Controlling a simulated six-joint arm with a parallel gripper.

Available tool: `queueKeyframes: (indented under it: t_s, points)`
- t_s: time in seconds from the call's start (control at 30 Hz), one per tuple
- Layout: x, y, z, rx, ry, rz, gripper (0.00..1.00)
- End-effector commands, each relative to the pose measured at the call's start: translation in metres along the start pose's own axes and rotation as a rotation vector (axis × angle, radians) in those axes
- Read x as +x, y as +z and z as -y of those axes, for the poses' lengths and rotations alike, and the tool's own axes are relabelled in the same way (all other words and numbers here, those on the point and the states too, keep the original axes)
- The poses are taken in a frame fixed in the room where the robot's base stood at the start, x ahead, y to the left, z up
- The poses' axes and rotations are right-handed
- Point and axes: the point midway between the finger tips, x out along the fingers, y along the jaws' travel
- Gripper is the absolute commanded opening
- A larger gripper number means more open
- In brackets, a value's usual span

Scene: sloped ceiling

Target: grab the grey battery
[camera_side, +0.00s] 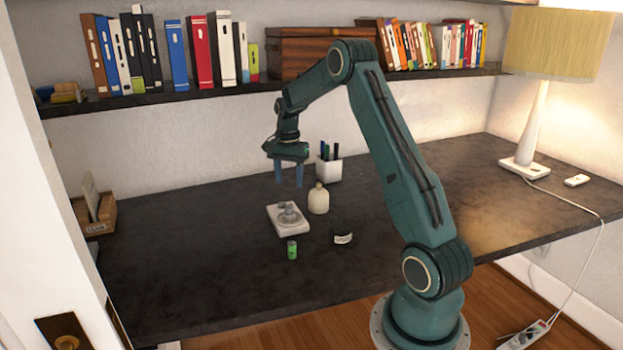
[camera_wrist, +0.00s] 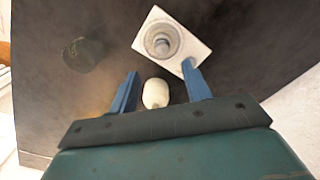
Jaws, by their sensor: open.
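A small grey piece, which may be the grey battery (camera_side: 289,208), stands on a white square block with a round grey dish (camera_side: 291,229). In the wrist view the grey piece (camera_wrist: 162,45) sits in the middle of the round dish on the white block (camera_wrist: 146,31). It is too small to tell for sure that it is a battery. My gripper (camera_side: 289,185) is open and empty, pointing down, above the desk and behind the block. In the wrist view the fingers (camera_wrist: 160,68) are apart, with the block beyond their tips.
A cream bottle (camera_side: 318,200) stands right of the block and shows between my fingers in the wrist view (camera_wrist: 155,93). A pen cup (camera_side: 328,168) is behind.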

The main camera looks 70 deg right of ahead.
Motion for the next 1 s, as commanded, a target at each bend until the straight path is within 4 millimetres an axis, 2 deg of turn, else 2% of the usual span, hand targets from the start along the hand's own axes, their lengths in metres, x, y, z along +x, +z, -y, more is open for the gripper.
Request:
queueKeyframes:
  t_s: [0.03,0.2,0.37,0.67,1.0]
  points:
    - [0.009,0.001,-0.001,0.000,0.004,0.003,0.48]
    - [0.031,0.001,0.000,0.000,0.002,0.002,0.48]
    - [0.041,0.000,0.000,0.000,0.001,0.001,0.48]
    - [0.045,0.000,0.000,0.000,0.001,0.001,0.48]
    - [0.080,-0.001,0.004,0.000,0.003,0.002,0.48]
